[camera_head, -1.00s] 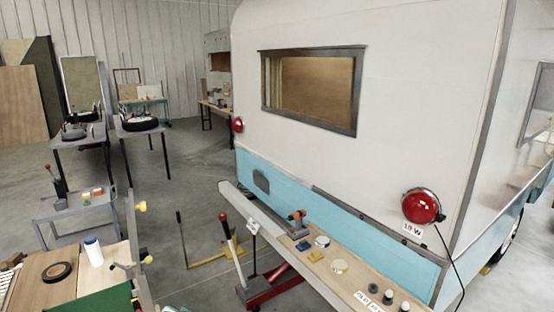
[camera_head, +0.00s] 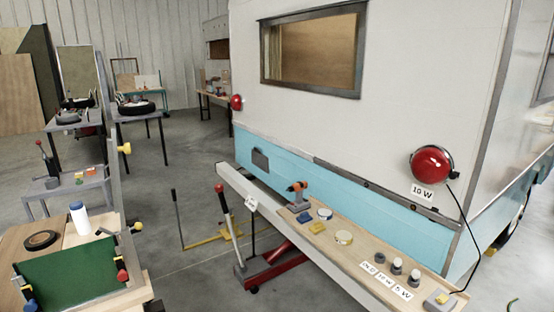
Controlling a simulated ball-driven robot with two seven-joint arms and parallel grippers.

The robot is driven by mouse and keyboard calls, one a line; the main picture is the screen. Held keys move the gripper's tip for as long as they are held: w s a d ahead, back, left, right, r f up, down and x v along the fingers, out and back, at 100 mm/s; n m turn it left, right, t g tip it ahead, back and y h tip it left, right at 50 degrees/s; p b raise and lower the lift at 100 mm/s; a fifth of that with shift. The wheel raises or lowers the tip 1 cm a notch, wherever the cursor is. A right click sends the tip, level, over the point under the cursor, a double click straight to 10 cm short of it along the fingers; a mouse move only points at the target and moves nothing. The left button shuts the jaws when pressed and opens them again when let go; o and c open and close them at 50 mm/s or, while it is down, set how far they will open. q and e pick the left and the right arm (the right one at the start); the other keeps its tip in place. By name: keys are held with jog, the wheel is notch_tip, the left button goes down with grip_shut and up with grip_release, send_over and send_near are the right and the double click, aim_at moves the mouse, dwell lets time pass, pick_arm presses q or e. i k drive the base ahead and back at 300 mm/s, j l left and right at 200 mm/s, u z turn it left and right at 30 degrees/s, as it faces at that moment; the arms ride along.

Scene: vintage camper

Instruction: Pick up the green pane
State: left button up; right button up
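The green pane (camera_head: 70,271) is a flat dark green panel in the lower left of the head view. It is tilted and sits at the front of a light wooden workbench (camera_head: 15,240). Clamps with yellow and red ends (camera_head: 121,275) are at its left and right edges. I cannot tell how firmly they touch it. Neither of my grippers is in view.
A black tape roll (camera_head: 40,240) and a white bottle with a blue cap (camera_head: 79,218) stand behind the pane. A red jack (camera_head: 268,265) stands beside a plank (camera_head: 330,255) holding a drill and small parts, along the camper (camera_head: 310,130). Grey floor lies between.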

aim_at(63, 279)
jog(key=i+l, duration=0.55)
jog(key=u, duration=0.4)
jog(key=i+l+u, duration=0.1)
jog(key=u, duration=0.3)
jog(key=l+u, duration=0.15)
jog(key=u, duration=0.25)
jog(key=l+u, duration=0.1)
jog(key=u, duration=0.3)
